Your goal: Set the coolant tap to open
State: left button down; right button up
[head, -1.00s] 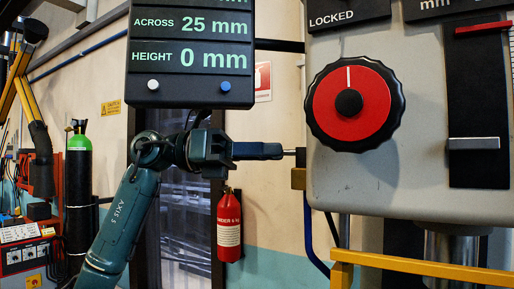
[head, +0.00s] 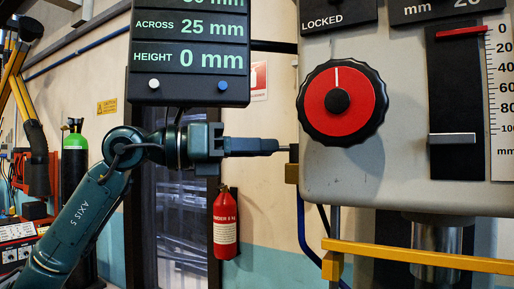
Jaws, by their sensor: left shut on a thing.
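The coolant tap appears to be the small brass-coloured fitting (head: 292,173) with a dark upper part, on the left side of the grey machine head (head: 350,185). A blue hose runs down below it. My left gripper (head: 283,147) reaches in from the left, level with the dark upper part. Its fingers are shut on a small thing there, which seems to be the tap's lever. The fingers hide most of it, so I cannot tell the tap's setting. My right gripper is not in view.
A red dial (head: 362,112) and a slider (head: 452,138) are on the machine's front. A readout panel (head: 190,60) hangs above my left arm. A yellow rail (head: 420,257) crosses below the head. A fire extinguisher (head: 225,225) hangs on the wall behind.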

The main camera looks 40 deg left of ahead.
pick_arm(q)
jog(key=c, duration=1.3)
grip_release()
jog(key=shift+s+a, duration=0.15)
jog(key=shift+a, duration=0.05)
jog(key=b+v, duration=0.6)
jog(key=v, duration=0.6)
jog(key=shift+s+a+b, duration=0.3)
jog(key=shift+b, duration=0.05)
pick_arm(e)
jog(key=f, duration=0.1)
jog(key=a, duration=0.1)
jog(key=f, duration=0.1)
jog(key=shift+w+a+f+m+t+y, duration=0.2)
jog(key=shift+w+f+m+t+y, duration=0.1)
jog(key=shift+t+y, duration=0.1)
pick_arm(q)
jog(key=shift+c, duration=0.3)
